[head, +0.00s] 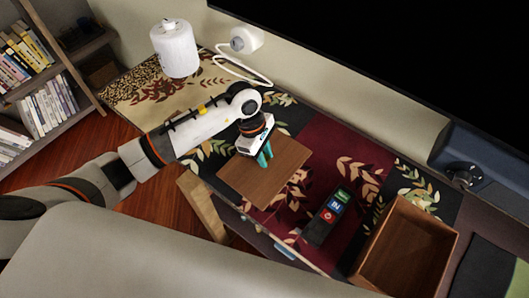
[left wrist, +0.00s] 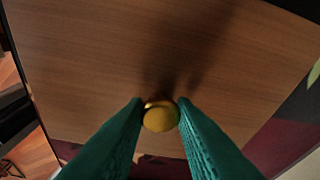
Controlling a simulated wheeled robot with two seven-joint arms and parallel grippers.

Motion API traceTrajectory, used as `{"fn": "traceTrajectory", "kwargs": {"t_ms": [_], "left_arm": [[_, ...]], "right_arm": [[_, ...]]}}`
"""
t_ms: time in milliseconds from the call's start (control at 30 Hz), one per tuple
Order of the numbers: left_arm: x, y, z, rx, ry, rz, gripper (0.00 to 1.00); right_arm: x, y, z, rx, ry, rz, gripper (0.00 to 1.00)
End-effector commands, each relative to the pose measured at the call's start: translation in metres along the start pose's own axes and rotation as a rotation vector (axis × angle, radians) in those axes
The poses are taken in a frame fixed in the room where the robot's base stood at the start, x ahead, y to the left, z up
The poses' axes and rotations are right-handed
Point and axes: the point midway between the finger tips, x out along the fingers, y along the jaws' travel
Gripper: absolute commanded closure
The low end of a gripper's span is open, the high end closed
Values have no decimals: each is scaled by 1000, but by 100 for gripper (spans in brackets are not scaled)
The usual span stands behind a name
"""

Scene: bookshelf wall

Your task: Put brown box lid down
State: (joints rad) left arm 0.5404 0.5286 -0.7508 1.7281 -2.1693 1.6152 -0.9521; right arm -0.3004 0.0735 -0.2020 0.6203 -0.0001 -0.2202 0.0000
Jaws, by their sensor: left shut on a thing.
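The brown box lid (head: 278,178) is a flat wooden board over the left-middle of the patterned table runner, with its near-left part over the table's front edge. It fills most of the left wrist view (left wrist: 90,60). My left gripper (head: 265,158) is above it, its green fingers shut on the lid's round gold knob (left wrist: 159,117). I cannot tell whether the lid touches the table. The brown box (head: 372,268) stands open and empty at the right of the table. My right gripper is not in view.
A black device with coloured labels (head: 327,216) lies between lid and box. A white paper roll (head: 174,50) and a white round device with a cable (head: 245,40) are at the back left. A dark screen (head: 400,70) spans the back. A bookshelf (head: 45,90) stands left.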

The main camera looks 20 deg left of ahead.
Motion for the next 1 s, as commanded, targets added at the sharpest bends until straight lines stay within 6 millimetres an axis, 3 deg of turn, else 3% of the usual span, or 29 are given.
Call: {"fn": "traceTrajectory", "kwargs": {"t_ms": [300,333,433,833,1000], "left_arm": [[3,-1,1,1,1,-3,100],[2,-1,1,0,0,-2,71],[2,0,0,0,1,-2,55],[-5,-1,0,1,0,-3,54],[-34,-2,1,2,-2,-7,54]], "right_arm": [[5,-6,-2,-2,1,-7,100],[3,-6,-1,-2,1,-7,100],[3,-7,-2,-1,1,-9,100],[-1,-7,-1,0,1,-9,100],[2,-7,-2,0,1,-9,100]]}}
